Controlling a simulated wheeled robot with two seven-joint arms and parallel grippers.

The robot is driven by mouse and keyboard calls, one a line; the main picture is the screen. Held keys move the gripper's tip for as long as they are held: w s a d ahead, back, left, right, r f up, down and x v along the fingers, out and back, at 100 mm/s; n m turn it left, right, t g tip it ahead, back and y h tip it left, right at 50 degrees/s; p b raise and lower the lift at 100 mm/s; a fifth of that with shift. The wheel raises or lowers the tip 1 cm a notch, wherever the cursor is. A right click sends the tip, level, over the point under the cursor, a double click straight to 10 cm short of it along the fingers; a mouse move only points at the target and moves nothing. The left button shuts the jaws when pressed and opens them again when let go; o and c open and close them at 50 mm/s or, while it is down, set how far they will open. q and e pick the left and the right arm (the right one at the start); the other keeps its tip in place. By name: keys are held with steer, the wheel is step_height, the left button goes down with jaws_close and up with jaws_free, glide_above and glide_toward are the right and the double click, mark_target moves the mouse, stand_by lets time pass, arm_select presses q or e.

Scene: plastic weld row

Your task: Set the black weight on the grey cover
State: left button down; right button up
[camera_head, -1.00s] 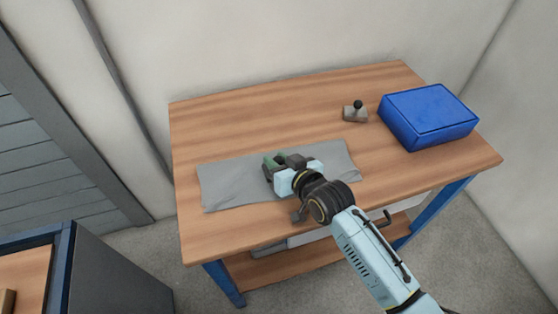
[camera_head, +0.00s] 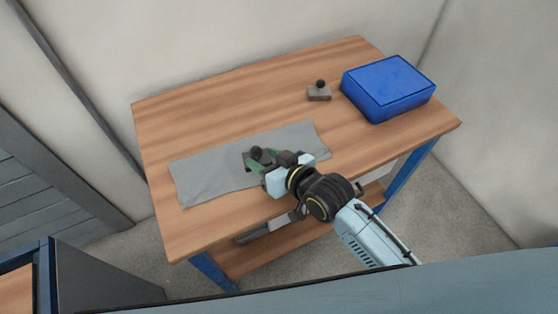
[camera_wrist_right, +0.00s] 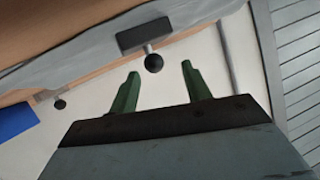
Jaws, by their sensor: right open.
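The black weight (camera_head: 248,161), a dark block with a round black knob on top, stands upright on the grey cover (camera_head: 207,176), near its middle. It also shows in the right wrist view (camera_wrist_right: 131,40), with its knob towards the open space between the fingertips. The grey cover lies flat along the table's front part, slightly creased. My right gripper (camera_head: 262,160) is open and empty, with its green fingers just in front of and right of the weight. In the wrist view a gap shows between the fingertips (camera_wrist_right: 160,75) and the knob. My left gripper is out of sight.
A similar, greyer weight with a dark knob (camera_head: 319,93) stands further back on the wooden table (camera_head: 200,110), left of a blue box (camera_head: 390,85). The table's back left is clear. A dark cabinet (camera_head: 95,275) stands at the lower left.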

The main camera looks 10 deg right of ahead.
steer(key=shift+p+v, duration=0.4)
steer(key=shift+v, duration=2.35)
steer(key=shift+a+r, duration=0.1)
